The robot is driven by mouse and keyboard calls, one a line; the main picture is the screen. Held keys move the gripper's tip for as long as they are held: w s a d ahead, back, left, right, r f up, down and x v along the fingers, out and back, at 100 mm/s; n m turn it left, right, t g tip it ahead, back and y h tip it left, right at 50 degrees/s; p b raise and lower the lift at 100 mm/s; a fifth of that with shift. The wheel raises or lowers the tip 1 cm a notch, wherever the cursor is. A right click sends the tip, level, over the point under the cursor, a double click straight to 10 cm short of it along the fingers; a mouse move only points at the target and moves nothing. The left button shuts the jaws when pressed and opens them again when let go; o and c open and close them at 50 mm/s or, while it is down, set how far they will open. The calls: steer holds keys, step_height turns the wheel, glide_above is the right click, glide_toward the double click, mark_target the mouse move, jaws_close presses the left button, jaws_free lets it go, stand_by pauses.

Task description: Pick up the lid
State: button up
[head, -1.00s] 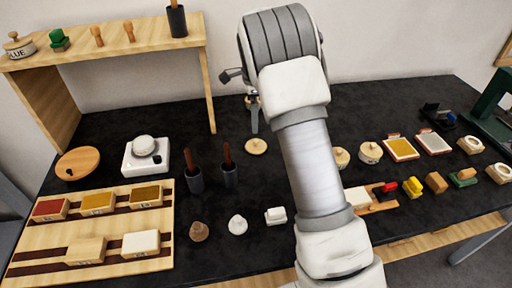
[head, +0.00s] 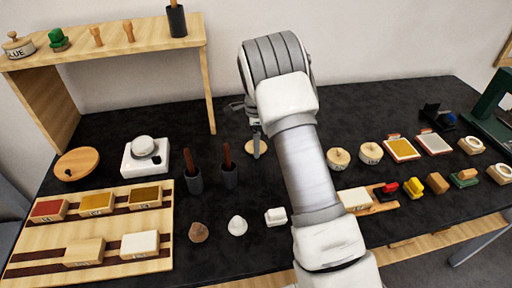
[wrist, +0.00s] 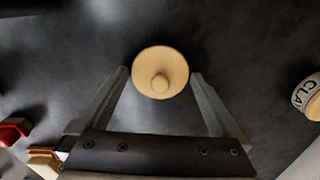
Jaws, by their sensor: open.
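My gripper (wrist: 159,74) is open, with one finger on each side of the lid's near part and nothing held. In the head view my gripper (head: 255,140) hangs down over the lid and partly hides it. I cannot tell whether the fingertips reach the table.
A white scale (head: 145,157) is further left. Lidded round jars (head: 338,158) (head: 370,153) stand to the right. A labelled jar (wrist: 307,95) shows at the wrist view's right edge.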

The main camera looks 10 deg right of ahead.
steer(key=c, duration=1)
steer(key=shift+r, duration=0.1)
steer(key=shift+c, duration=0.2)
